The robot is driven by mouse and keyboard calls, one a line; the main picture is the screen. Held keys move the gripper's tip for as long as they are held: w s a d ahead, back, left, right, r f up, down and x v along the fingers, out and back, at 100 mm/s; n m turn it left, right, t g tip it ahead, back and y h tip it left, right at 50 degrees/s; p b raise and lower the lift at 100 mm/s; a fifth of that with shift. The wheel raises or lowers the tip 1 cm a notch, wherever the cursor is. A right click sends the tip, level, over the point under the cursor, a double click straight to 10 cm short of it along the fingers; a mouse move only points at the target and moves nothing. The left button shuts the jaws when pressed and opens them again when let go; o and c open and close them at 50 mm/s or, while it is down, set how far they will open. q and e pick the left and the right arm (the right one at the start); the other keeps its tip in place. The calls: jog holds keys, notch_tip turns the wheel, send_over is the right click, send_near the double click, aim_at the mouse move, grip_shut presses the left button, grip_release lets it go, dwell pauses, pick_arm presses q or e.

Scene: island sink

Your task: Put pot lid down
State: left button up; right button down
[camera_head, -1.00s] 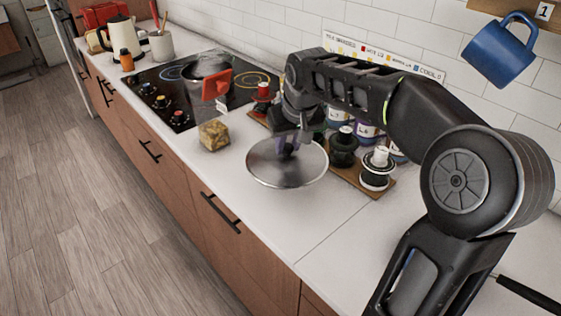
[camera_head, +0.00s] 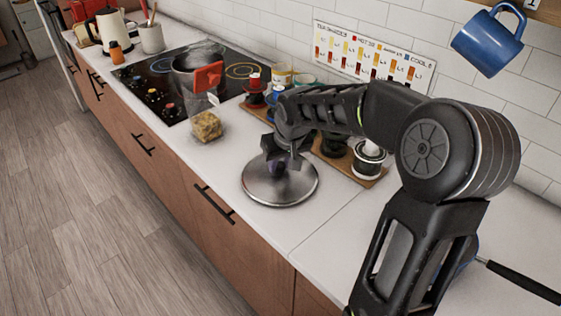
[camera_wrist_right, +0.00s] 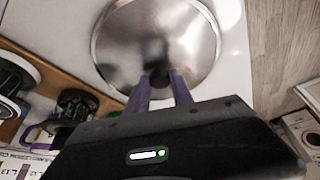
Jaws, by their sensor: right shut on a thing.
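The round metal pot lid (camera_head: 300,186) is at the white counter, in front of the wooden board; whether it rests fully on the surface I cannot tell. My right gripper (camera_head: 277,166) comes down from above and is shut on the lid's knob. In the right wrist view the lid (camera_wrist_right: 190,35) lies flat beyond the two fingers of my right gripper (camera_wrist_right: 163,76), which meet at the dark knob. My left gripper is not in view.
A blue mug (camera_head: 488,40) hangs at the upper right. A pan handle (camera_head: 522,282) shows at lower right. The counter's front edge is close.

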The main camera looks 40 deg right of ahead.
jog(key=shift+f, duration=0.15)
jog(key=c, duration=1.1)
grip_release()
jog(key=shift+r, duration=0.3)
jog(key=b+v, duration=0.1)
jog(key=v, duration=1.1)
jog(key=shift+s+f, duration=0.1)
